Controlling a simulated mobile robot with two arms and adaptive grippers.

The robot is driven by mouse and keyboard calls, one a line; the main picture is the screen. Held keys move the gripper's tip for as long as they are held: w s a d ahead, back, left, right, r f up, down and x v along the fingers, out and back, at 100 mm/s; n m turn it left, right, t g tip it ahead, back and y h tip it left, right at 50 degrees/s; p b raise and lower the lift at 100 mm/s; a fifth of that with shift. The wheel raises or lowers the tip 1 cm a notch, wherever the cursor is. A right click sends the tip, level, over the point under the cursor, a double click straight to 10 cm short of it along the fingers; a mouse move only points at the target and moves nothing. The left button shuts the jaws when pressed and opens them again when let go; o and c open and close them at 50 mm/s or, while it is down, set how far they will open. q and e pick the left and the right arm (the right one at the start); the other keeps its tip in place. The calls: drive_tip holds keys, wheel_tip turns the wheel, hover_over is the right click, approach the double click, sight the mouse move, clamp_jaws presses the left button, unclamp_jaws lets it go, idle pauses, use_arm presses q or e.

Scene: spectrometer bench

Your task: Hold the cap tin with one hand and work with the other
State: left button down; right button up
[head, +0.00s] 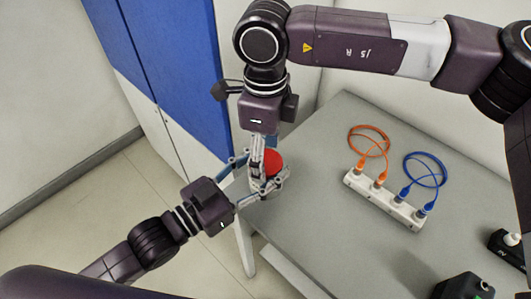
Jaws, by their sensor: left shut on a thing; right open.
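The cap tin (273,160), a small round thing with red showing on it, is at the left corner of the grey bench in the head view. My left gripper (264,182) reaches in from the lower left and is shut on the tin, with its fingers around the sides. My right gripper (257,178) points down from above, open, with its fingers over or in the tin. Its fingers and wrist hide part of the tin, and I cannot tell whether they touch it or what lies inside.
On the grey bench (330,210), a white socket block (384,201) holds an orange cable (370,140) and a blue cable (428,170). Black devices (464,288) stand at the lower right. A blue and white cabinet (185,80) stands behind. The bench middle is clear.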

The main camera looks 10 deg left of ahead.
drive_tip(key=shift+s+r, duration=0.1)
drive_tip(key=shift+r, duration=2.2)
drive_tip(key=shift+c, duration=0.2)
drive_tip(key=m, duration=0.1)
drive_tip(key=r+m, duration=0.1)
drive_tip(key=m, duration=0.2)
drive_tip(key=shift+r+m, duration=0.3)
drive_tip(key=m, duration=0.1)
drive_tip(key=r+m, duration=0.1)
drive_tip(key=m, duration=0.2)
drive_tip(key=shift+r+m, duration=0.3)
drive_tip(key=shift+m, duration=0.4)
drive_tip(key=shift+f, duration=3.95)
drive_tip(key=c, duration=1.2)
drive_tip(key=n, duration=0.5)
drive_tip(key=shift+c, duration=0.2)
drive_tip(key=n, duration=0.5)
